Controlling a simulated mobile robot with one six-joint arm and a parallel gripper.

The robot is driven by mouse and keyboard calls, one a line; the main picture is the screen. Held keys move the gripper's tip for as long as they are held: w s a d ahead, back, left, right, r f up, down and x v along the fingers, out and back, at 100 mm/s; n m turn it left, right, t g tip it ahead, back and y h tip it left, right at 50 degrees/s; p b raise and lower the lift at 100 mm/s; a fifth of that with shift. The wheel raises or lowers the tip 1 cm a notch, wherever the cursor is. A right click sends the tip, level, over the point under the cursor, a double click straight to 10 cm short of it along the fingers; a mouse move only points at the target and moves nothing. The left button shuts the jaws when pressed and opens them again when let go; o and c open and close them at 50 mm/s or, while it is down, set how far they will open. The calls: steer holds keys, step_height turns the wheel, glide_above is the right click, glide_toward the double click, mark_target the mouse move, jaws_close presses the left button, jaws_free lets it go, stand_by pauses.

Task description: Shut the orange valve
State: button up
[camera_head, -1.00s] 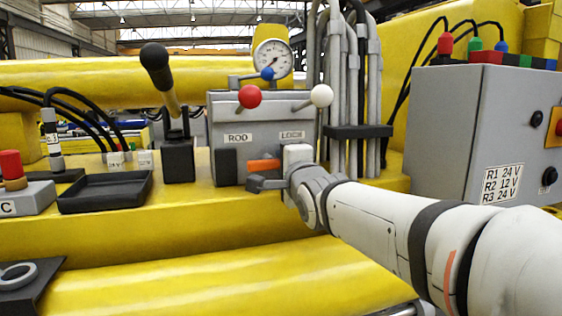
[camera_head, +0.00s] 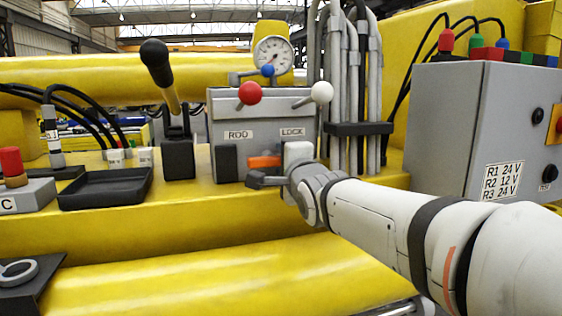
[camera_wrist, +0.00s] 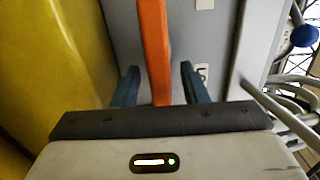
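The orange valve handle (camera_head: 264,161) is a flat bar low on the front of the grey valve block (camera_head: 262,112), lying sideways in the head view. In the wrist view the orange handle (camera_wrist: 154,45) runs down between the two dark fingers. My gripper (camera_head: 262,181) is at the handle, just below and in front of it. The wrist view shows my gripper (camera_wrist: 158,70) open, with a finger on each side of the handle and a visible gap on both sides. The handle's lower end is hidden by the gripper body.
Above are a red-knobbed lever (camera_head: 249,93), a white-knobbed lever (camera_head: 321,92) and a gauge (camera_head: 272,54). Grey pipes (camera_head: 352,100) stand just right of the block. A black-handled lever (camera_head: 160,70) and black tray (camera_head: 104,188) are left, a grey control box (camera_head: 445,130) right.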

steer(key=shift+s, duration=0.1)
steer(key=v, duration=0.7)
steer(key=shift+s, duration=0.35)
steer(key=shift+s+d, duration=0.1)
